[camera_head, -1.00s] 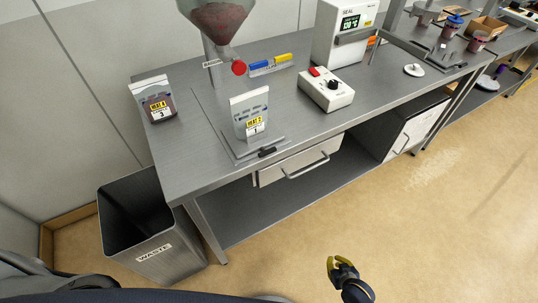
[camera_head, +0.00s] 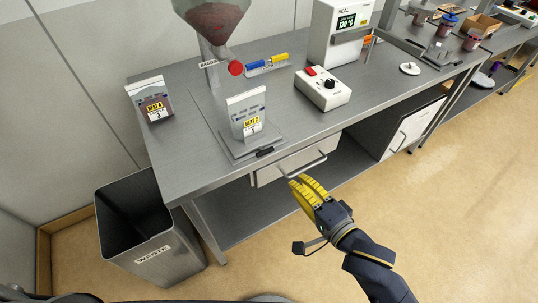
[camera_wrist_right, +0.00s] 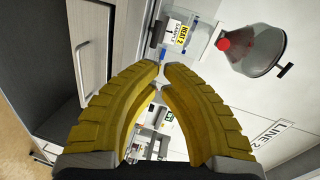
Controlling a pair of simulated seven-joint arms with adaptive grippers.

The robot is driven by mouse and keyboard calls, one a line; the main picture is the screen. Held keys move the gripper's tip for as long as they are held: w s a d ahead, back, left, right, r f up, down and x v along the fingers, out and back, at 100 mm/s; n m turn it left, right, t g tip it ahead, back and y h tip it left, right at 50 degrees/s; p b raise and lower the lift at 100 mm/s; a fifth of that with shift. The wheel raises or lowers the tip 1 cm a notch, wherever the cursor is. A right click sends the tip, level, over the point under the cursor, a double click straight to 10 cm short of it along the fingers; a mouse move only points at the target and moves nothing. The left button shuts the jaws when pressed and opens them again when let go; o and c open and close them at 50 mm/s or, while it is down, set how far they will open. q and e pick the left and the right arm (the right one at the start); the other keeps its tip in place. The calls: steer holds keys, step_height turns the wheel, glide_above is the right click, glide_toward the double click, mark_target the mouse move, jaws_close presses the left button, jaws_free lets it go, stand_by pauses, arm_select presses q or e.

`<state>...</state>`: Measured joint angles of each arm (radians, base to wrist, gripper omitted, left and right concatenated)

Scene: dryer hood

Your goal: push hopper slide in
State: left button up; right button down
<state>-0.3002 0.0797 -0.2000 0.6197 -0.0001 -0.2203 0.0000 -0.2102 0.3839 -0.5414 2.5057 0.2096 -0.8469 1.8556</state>
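The hopper (camera_head: 214,18), a clear cone with dark red material in it, stands at the back left of the steel bench. A round red knob (camera_head: 235,68), which looks like the slide's end, sticks out below it towards me. In the right wrist view the hopper (camera_wrist_right: 258,52) and red knob (camera_wrist_right: 223,44) are at upper right. My right gripper (camera_head: 300,182) is in front of the bench by the drawer, well short of the knob. Its yellow fingers are empty, and their tips nearly meet in the right wrist view (camera_wrist_right: 161,67). My left gripper is out of view.
Pouches marked 1 (camera_head: 247,113) and 3 (camera_head: 152,98) stand on the bench (camera_head: 190,150), the first between my gripper and the knob. A control box (camera_head: 323,88) and sealer (camera_head: 336,35) stand right. A waste bin (camera_head: 150,235) is at left.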

steer(key=m, duration=0.2)
glide_toward(269, 152)
steer(key=x, duration=0.8)
steer(key=shift+a, duration=0.1)
steer(key=shift+w, duration=0.1)
stand_by(0.4)
